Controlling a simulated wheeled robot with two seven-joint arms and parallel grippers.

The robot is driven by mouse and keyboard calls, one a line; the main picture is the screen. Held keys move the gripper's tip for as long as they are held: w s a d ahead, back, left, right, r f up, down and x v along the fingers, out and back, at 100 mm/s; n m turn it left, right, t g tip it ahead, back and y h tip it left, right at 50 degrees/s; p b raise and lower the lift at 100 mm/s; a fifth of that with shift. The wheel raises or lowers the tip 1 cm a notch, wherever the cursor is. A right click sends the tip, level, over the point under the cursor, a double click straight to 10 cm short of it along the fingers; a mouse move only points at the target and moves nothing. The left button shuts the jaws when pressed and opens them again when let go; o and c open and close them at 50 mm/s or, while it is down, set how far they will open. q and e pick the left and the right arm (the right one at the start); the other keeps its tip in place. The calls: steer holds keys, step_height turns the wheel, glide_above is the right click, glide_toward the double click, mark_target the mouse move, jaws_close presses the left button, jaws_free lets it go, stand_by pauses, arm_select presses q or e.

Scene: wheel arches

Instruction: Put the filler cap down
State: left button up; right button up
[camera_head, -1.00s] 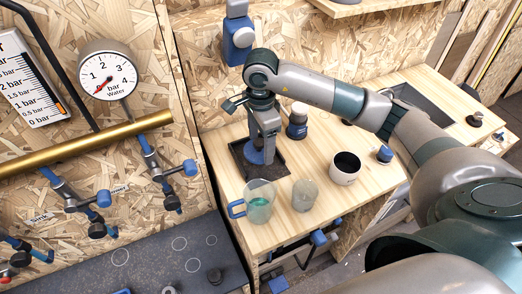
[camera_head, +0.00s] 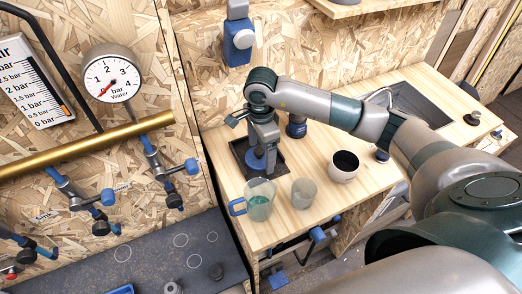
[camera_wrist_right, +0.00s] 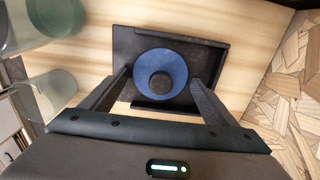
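The filler cap (camera_wrist_right: 141,69) is a blue disc with a dark round middle. It lies in the dark tray (camera_wrist_right: 124,42), between my fingers in the right wrist view. In the head view the cap (camera_head: 254,163) shows low in the tray (camera_head: 280,171), partly hidden by my gripper. My right gripper (camera_wrist_right: 161,75) is right above the tray, its fingers spread on both sides of the cap with small gaps visible. It points down in the head view (camera_head: 262,152). My left gripper is not in view.
A glass jug (camera_head: 259,203) with a blue handle and a clear cup (camera_head: 303,194) stand in front of the tray. A white pot (camera_head: 343,168) stands to the right, and a blue-dark jar (camera_head: 297,127) behind. A sink (camera_head: 420,103) is at the back right.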

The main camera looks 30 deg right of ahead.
mark_target(261, 149)
steer(key=shift+r, duration=0.1)
stand_by(0.3)
steer(key=shift+r, duration=0.35)
step_height(261, 149, up, 11)
steer(key=b, duration=0.4)
steer(key=shift+r, duration=0.2)
steer(key=shift+s+f, duration=0.1)
stand_by(0.5)
